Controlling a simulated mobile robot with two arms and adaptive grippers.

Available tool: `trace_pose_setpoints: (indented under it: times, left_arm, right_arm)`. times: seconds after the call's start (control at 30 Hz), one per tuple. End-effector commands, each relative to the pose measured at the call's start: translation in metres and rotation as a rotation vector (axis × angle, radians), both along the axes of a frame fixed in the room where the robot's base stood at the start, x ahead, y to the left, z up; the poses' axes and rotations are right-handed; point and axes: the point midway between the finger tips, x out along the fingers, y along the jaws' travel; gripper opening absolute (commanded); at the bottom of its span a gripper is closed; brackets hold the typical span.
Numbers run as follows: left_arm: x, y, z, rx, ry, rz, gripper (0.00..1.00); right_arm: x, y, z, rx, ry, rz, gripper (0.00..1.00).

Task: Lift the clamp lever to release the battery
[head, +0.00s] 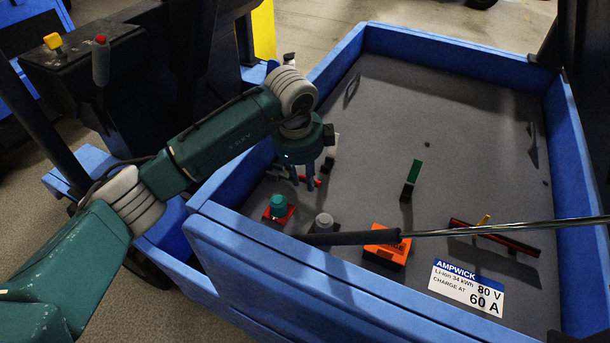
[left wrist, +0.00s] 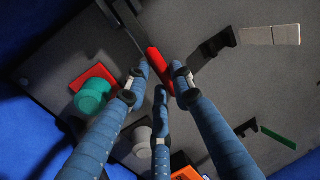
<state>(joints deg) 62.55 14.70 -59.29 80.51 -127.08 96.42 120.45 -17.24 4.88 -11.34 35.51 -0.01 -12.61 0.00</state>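The battery (head: 440,100) is a wide grey-topped block inside a blue frame, with a white AMPWICK label (head: 467,289) at its front. My left gripper (head: 306,180) points down over its left side, with three blue fingers. A red-gripped lever (head: 314,183) lies at the fingertips; it also shows in the left wrist view (left wrist: 158,65). There the left gripper's fingers (left wrist: 159,76) stand apart around the near part of the red grip, and I cannot tell whether they touch it. Which handle is the clamp lever is not marked. My right gripper is not in view.
Close by are a teal knob on a red base (head: 278,207), a grey knob (head: 324,221), an orange connector (head: 383,240), a green-tipped lever (head: 412,176) and a white-tipped lever (head: 334,141). A metal rod (head: 500,228) crosses the foreground. The blue frame wall (head: 290,265) stands in front.

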Motion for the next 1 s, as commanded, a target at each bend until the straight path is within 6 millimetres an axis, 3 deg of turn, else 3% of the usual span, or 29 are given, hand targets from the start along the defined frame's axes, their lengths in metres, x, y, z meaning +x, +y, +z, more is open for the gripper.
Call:
trace_pose_setpoints:
  times: [0.47, 1.0]
  left_arm:
    - [0.002, 0.001, 0.006, -0.048, 0.014, -0.002, 0.00]
    - [0.011, 0.022, 0.037, -0.390, 0.151, 0.001, 0.00]
  right_arm:
    - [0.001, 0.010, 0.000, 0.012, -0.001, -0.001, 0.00]
    - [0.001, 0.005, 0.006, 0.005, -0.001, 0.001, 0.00]
